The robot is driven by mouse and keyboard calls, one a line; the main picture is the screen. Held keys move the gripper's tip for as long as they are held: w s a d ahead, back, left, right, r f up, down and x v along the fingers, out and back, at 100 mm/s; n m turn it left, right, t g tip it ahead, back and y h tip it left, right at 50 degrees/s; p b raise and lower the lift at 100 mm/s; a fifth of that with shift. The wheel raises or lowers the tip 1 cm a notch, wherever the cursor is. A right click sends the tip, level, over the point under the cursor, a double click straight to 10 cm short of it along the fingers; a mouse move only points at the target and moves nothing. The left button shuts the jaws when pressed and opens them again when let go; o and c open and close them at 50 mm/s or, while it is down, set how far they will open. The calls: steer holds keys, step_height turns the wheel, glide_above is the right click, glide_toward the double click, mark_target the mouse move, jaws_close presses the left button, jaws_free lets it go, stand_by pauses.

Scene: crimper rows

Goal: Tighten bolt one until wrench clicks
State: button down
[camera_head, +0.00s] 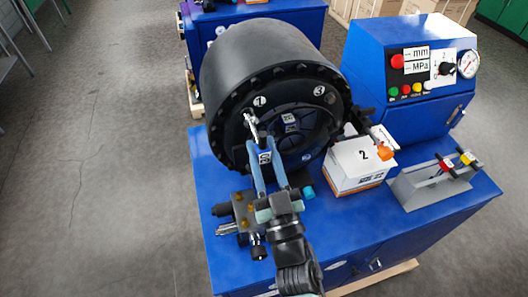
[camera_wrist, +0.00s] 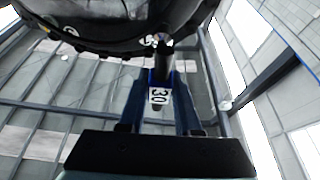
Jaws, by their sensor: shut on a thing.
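My gripper (camera_head: 263,160) is shut on a torque wrench marked 30 (camera_head: 252,128). The wrench points up toward the face of the black crimper head (camera_head: 225,65), and its silver tip is by the label 1 (camera_head: 260,100). Bolt one is hidden behind the wrench tip, so I cannot tell whether the wrench is seated on it. In the wrist view, the wrench (camera_wrist: 158,97) stands between my gripper's two blue fingers (camera_wrist: 160,88). Its upper end reaches the rim of the crimper head (camera_wrist: 85,25), where the contact is unclear.
A label 3 (camera_head: 319,90) marks the crimper's upper right. A blue control box (camera_head: 372,60) is behind.

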steer(key=shift+w+a+r, duration=0.1)
steer(key=shift+w, duration=0.15)
steer(key=shift+m+h, duration=0.6)
steer(key=shift+m, duration=0.5)
steer(key=m+h, duration=0.2)
steer(key=m, duration=0.2)
steer(key=shift+t, duration=0.3)
steer(key=shift+m+h, duration=0.4)
steer(key=shift+m, duration=0.2)
